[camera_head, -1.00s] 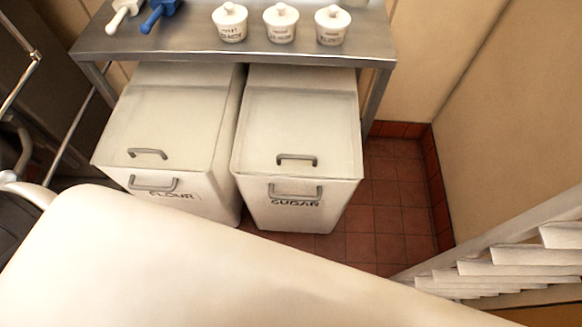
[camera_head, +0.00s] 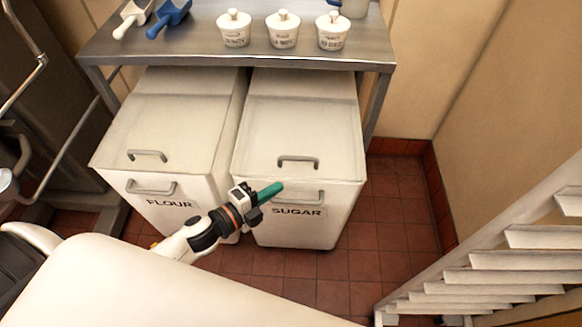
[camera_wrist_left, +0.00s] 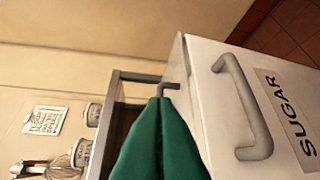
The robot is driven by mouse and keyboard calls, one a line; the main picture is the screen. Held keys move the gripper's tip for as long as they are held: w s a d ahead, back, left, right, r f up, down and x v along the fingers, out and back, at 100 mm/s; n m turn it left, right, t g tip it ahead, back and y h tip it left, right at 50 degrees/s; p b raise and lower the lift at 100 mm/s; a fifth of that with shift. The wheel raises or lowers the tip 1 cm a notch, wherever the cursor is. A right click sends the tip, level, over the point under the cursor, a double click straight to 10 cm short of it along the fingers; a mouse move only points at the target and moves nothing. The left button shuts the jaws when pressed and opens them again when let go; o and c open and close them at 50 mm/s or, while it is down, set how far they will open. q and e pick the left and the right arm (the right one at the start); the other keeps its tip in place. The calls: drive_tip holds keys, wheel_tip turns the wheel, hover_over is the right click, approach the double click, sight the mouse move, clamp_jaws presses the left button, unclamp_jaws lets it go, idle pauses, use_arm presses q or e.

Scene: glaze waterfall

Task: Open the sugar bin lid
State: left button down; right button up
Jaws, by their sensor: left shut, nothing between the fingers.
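The white sugar bin (camera_head: 300,120) stands under the steel table, with a grey handle (camera_head: 298,161) on top of its lid and a second grey handle (camera_head: 297,197) on its front above the SUGAR label. The lid looks closed. My left gripper (camera_head: 281,186) has green fingers, shut and empty, in front of the bin's upper front edge at its left side. In the left wrist view the fingertips (camera_wrist_left: 160,100) point toward the lid handle, whose end (camera_wrist_left: 170,88) shows just beyond them; the front handle (camera_wrist_left: 243,105) lies to their right. Contact cannot be told. My right gripper is not in view.
The flour bin (camera_head: 165,140) stands close on the left. The steel table (camera_head: 200,45) overhangs the backs of both bins and carries lidded pots (camera_head: 283,32) and scoops (camera_head: 170,14). A white slatted rack (camera_head: 480,270) is at lower right. Red floor (camera_head: 390,215) is free right of the sugar bin.

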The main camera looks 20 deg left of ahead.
sight(291, 168)
use_arm(q)
drive_tip(key=w, duration=0.2)
drive_tip(key=w+d+f, duration=0.1)
drive_tip(key=w, duration=0.2)
drive_tip(key=w+d, duration=0.1)
drive_tip(key=w, duration=0.2)
drive_tip(key=shift+w+f+p, duration=0.1)
drive_tip(key=shift+f+p, duration=0.1)
drive_tip(key=shift+p, duration=0.1)
drive_tip(key=shift+w+a+f, duration=0.1)
drive_tip(key=shift+w+a, duration=0.05)
drive_tip(key=shift+w, duration=0.15)
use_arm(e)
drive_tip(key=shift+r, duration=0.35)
